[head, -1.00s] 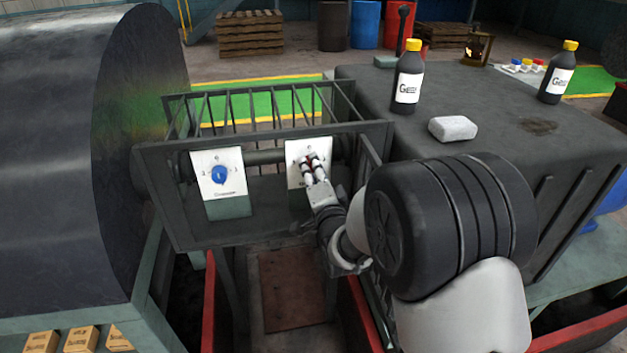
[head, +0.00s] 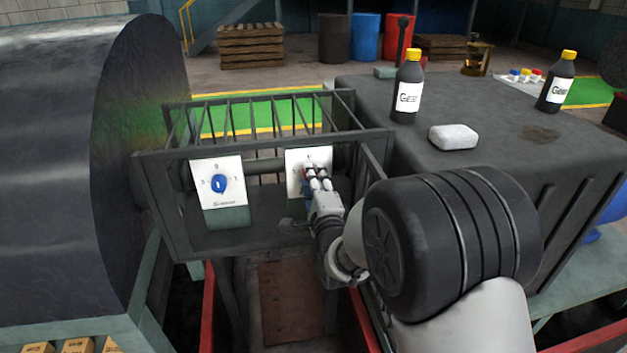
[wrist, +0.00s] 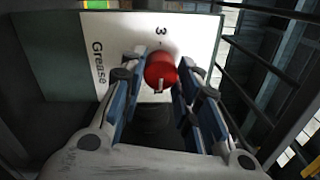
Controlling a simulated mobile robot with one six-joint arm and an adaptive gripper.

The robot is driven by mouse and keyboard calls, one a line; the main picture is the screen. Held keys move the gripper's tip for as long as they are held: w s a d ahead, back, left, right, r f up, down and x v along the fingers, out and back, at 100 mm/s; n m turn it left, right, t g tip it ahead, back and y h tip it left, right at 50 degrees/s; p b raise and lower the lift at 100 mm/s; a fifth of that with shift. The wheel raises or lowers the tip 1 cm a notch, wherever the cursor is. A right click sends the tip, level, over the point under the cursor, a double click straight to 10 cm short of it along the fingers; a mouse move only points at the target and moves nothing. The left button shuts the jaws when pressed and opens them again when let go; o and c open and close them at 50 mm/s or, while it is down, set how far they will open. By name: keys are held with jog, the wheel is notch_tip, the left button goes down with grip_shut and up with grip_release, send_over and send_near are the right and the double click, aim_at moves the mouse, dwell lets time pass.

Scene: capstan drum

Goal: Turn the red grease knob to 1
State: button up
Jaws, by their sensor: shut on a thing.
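The red grease knob (wrist: 161,70) sits on a white plate (wrist: 122,50) lettered "Grease", which appears sideways in the wrist view. My gripper (wrist: 165,82) has a finger on each side of the knob and is shut on it. A short white mark on the knob's lower edge in that view points away from the printed "3". The other numbers on this plate are hidden or out of view. In the head view my gripper (head: 316,181) covers most of the knob, in front of the right-hand plate (head: 296,160).
A blue knob (head: 221,183) on a similar plate (head: 231,166) is to the left. Both plates are on a dark barred frame (head: 270,146). A large drum (head: 70,150) stands left. Bottles (head: 408,88) and a pale block (head: 453,137) rest on the housing (head: 480,100) at right.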

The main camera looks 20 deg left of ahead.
jog(key=shift+r, duration=0.1)
jog(key=o, duration=1.1)
jog(key=shift+c, duration=0.2)
jog(key=v, duration=1.2)
